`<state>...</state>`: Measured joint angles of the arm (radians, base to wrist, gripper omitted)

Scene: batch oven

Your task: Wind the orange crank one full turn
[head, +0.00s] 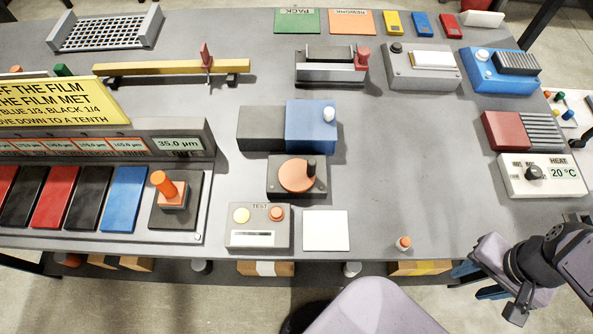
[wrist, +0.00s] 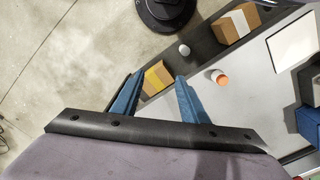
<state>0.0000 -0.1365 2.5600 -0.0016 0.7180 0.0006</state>
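The orange crank (head: 296,175) is a flat orange disc with an upright black knob (head: 311,165) near its right edge. It sits on a dark grey base near the middle of the table, in front of a grey and blue block. The knob points to the right side of the disc. My gripper (head: 478,281) is at the table's front right edge, far from the crank. In the wrist view my gripper (wrist: 157,78) shows two blue fingers spread apart with nothing between them. The crank is not recognisable in the wrist view.
A small orange-topped peg (head: 404,243) stands near the front edge; it also shows in the wrist view (wrist: 219,76). A white square (head: 326,230) and a TEST box (head: 259,226) lie in front of the crank. The table right of the crank is clear.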

